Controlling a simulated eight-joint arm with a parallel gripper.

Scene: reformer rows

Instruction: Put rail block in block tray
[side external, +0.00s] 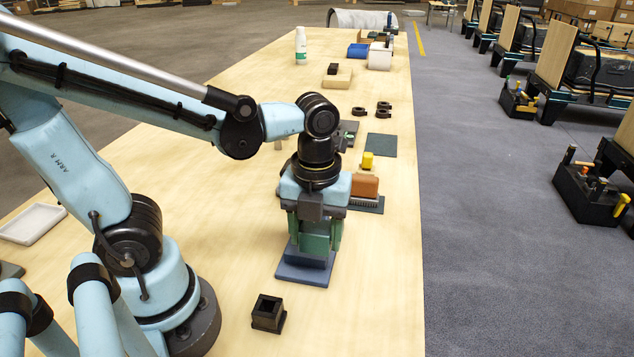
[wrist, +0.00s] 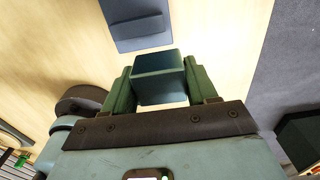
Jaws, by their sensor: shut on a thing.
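The rail block is a dark teal block (wrist: 160,68) held between the two green fingers of my gripper in the wrist view. In the side external view my gripper (side external: 314,238) points down, with the block partly hidden between its fingers. A slate-blue flat piece (side external: 303,277), which looks like the block tray, lies on the table just below my gripper. It also shows in the wrist view (wrist: 148,42), past the block toward the top of the picture, with a raised part on it. I cannot tell the exact height of the block above it.
A black square holder (side external: 268,313) stands in front of the tray. Behind my gripper are a brown brush-like block (side external: 364,186), a yellow piece (side external: 367,160) and a dark mat (side external: 382,145). The table's right edge is near; the table left of the tray is clear.

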